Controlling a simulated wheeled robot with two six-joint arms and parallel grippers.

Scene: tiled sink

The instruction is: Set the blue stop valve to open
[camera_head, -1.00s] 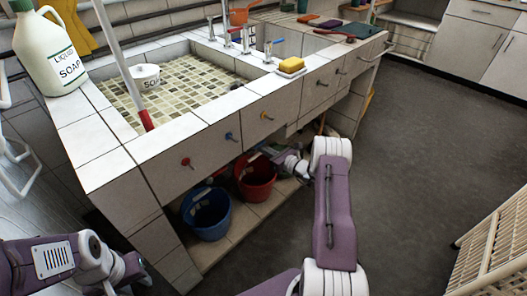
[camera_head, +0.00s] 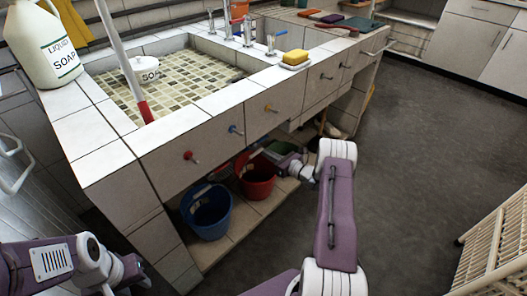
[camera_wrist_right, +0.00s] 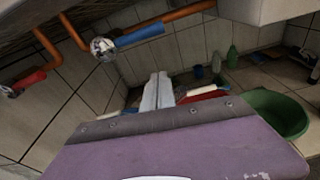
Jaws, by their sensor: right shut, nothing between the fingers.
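The blue stop valve (camera_wrist_right: 138,36) shows in the right wrist view at upper left. Its blue lever sticks out to the right from a round metal body, looking roughly parallel to an orange pipe just above it. My right gripper (camera_wrist_right: 158,90) has its pale fingers together and empty, below and right of the lever and apart from it in the picture. In the head view my right arm (camera_head: 335,215) reaches under the sink counter; the fingers and the stop valve are hidden there. My left arm (camera_head: 80,262) is at lower left, with its jaws not visible.
A red-handled valve (camera_wrist_right: 27,83) is left of the blue one. A green basin (camera_wrist_right: 275,112) and bottles stand under the sink. A blue bucket (camera_head: 207,212) and a red bucket (camera_head: 256,175) stand on the lower shelf. The counter front (camera_head: 200,140) overhangs this space.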

